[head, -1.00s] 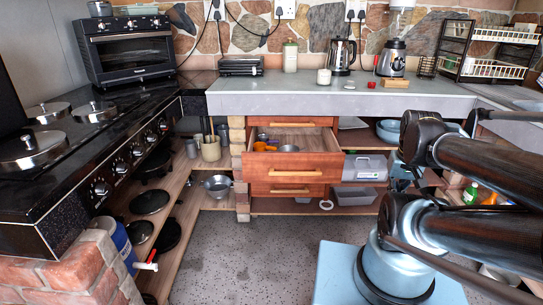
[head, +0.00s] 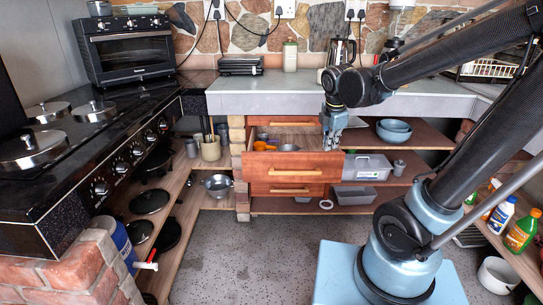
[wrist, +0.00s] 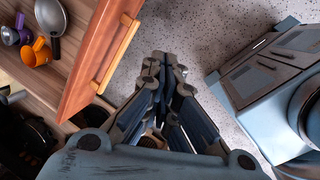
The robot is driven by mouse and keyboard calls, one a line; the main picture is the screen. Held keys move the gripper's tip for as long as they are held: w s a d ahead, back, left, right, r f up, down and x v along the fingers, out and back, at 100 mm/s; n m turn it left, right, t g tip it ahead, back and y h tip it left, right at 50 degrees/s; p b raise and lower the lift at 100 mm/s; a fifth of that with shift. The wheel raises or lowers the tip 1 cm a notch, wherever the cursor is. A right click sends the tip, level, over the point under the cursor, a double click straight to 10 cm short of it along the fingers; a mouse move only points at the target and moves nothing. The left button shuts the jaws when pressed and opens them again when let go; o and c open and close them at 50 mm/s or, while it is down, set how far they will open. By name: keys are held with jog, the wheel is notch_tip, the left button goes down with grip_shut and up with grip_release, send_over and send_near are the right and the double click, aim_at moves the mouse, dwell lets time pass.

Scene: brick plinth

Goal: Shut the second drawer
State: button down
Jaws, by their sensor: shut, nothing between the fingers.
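The second drawer (head: 282,166) is pulled out of the wooden cabinet, with its reddish front and pale wooden bar handle (head: 292,173) facing me. In the wrist view its front (wrist: 96,50) and handle (wrist: 118,58) run along the left. My gripper (head: 333,147) points down by the right end of the drawer front. In the wrist view my gripper (wrist: 166,66) is shut and empty, in front of the drawer face and apart from the handle. Whether it touches the drawer cannot be told.
The top drawer (head: 262,124) and the lower drawer (head: 290,190) look shut. The grey worktop (head: 250,104) overhangs the cabinet. Shelves on the right hold blue bowls (head: 394,128) and a grey box (head: 367,166). The floor (head: 260,245) before the drawers is clear.

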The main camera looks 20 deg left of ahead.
jog(key=w+a+n, duration=0.1)
jog(key=a+n, duration=0.7)
jog(key=a, duration=0.4)
jog(key=n, duration=0.6)
send_near(271, 156)
notch_tip(271, 156, down, 6)
jog(key=s+d, duration=0.1)
jog(key=s, duration=0.1)
jog(key=shift+w+a+f+t+y, duration=0.1)
jog(key=shift+w+t+y, duration=0.1)
jog(key=shift+w, duration=0.2)
jog(key=shift+w+a+f+t+y, duration=0.1)
jog(key=shift+w+f+t+y, duration=0.1)
jog(key=shift+w, duration=0.15)
jog(key=shift+r, duration=0.1)
